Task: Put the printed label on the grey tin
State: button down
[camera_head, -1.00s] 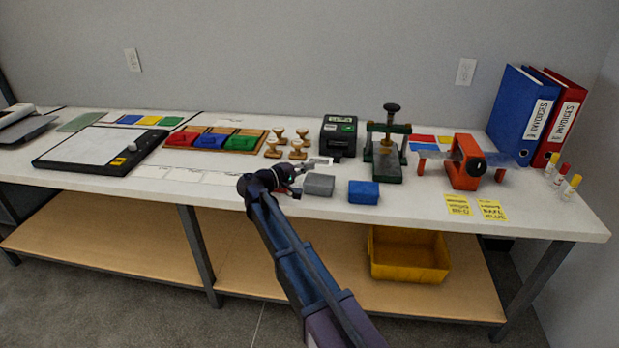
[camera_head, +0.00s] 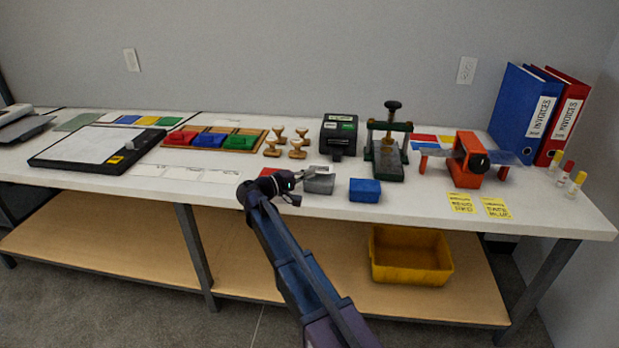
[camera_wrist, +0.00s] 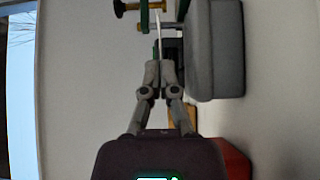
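The grey tin (camera_head: 320,184) stands near the front edge of the bench, between a red block and a blue block. It also shows at the upper right of the wrist view (camera_wrist: 216,60). My gripper (camera_head: 303,176) is at the tin's left, low over the bench. In the wrist view its fingers (camera_wrist: 158,72) are closed on the thin white printed label (camera_wrist: 158,32), seen edge-on. A gap shows there between the label and the tin's near face. In the head view the label (camera_head: 319,169) looks to be over the tin's top; contact is unclear.
The blue block (camera_head: 364,191) is close on the tin's right. The red block (camera_head: 268,172) is partly hidden behind my gripper. The black label printer (camera_head: 338,136), wooden stamps (camera_head: 298,150) and green press (camera_head: 388,160) stand behind.

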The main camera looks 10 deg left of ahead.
jog(key=shift+f+b, duration=0.65)
jog(key=c, duration=0.8)
grip_release()
jog(key=shift+r, duration=0.1)
jog(key=shift+r, duration=0.1)
jog(key=shift+r+p, duration=0.6)
jog(key=shift+p, duration=0.25)
jog(key=v, duration=1.2)
jog(key=shift+f, duration=0.1)
